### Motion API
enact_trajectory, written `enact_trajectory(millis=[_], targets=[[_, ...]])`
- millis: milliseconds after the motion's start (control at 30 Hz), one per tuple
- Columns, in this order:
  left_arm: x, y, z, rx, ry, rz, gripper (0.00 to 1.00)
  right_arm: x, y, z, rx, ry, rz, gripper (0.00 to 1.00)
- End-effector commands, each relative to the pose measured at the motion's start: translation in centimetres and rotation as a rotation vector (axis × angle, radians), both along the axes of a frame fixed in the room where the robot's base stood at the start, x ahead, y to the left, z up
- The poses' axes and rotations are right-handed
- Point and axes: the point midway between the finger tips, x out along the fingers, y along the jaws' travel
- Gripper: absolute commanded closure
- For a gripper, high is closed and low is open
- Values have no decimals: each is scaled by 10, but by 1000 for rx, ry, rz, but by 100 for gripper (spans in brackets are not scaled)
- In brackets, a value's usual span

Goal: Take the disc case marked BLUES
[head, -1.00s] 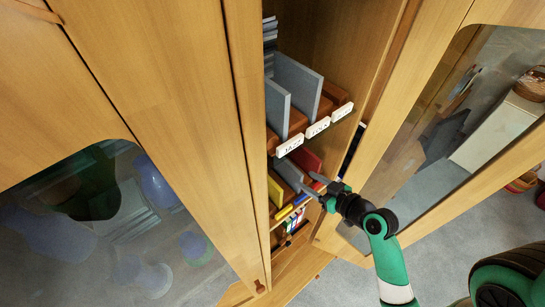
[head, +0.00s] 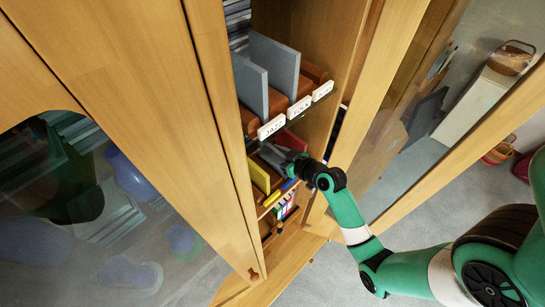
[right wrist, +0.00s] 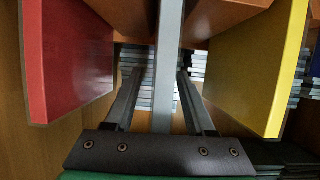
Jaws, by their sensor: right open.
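My right gripper (head: 283,156) reaches into the lower shelf of the open cabinet, below the row of labels. In the right wrist view the right gripper (right wrist: 160,76) is open, with one finger on each side of a thin grey upright panel (right wrist: 166,45). A gap shows between the panel and each finger. No disc case marked BLUES can be made out. White labels on the upper shelf edge read JAZZ (head: 271,127) and apparently FOLK (head: 299,108); a third label (head: 322,91) is too small to read. My left gripper is not in view.
A red panel (right wrist: 68,55) and a yellow panel (right wrist: 255,60) flank the gripper closely. Stacked thin cases (right wrist: 137,95) lie behind. Grey dividers (head: 275,65) stand on the upper shelf. A glazed door (head: 420,120) stands open at the right.

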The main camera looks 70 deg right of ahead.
Motion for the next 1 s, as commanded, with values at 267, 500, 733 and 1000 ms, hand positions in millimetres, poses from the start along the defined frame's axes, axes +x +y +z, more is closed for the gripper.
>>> enact_trajectory(millis=[267, 500, 733, 1000], targets=[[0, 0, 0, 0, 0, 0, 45, 7, -3, -4, -1, 0, -1, 45], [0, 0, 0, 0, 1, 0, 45, 7, -3, -4, -1, 0, -1, 83], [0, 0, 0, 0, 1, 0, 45, 7, -3, -4, -1, 0, -1, 100], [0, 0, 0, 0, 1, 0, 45, 7, -3, -3, -2, 0, -1, 100]])
